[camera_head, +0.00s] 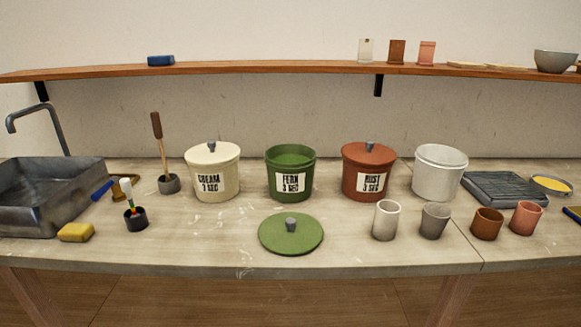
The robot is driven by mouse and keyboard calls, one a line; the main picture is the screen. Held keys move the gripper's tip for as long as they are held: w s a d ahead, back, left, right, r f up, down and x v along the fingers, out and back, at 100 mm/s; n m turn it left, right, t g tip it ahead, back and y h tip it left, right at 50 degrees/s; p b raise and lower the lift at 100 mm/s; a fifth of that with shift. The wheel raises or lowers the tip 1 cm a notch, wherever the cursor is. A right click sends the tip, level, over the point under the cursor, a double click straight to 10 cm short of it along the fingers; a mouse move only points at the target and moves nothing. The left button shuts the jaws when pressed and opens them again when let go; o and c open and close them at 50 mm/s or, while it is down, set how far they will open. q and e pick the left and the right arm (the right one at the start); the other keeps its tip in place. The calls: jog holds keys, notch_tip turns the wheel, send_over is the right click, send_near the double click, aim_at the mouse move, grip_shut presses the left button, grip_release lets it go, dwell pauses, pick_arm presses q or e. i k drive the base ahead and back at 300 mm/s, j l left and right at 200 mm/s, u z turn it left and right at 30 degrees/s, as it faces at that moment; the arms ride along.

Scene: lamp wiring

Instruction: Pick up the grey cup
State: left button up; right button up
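The grey cup (434,222) stands upright near the front right of the worktop. It looks empty, with its open mouth facing up. A pale off-white cup (385,220) stands just to its left, with a small gap between them. A brown cup (487,224) and a pink cup (525,217) stand to its right. Neither of my grippers shows in the head view.
Behind the cups stand a white bucket (438,173) and a lidded rust bucket (368,171). A green lid (291,233) lies left of the cups, before the open green bucket (290,178). A ribbed tray (503,189) is at right. The front strip of worktop is clear.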

aim_at(434, 222)
jog(key=l+u, duration=0.2)
jog(key=l, duration=2.15)
jog(key=k, duration=0.05)
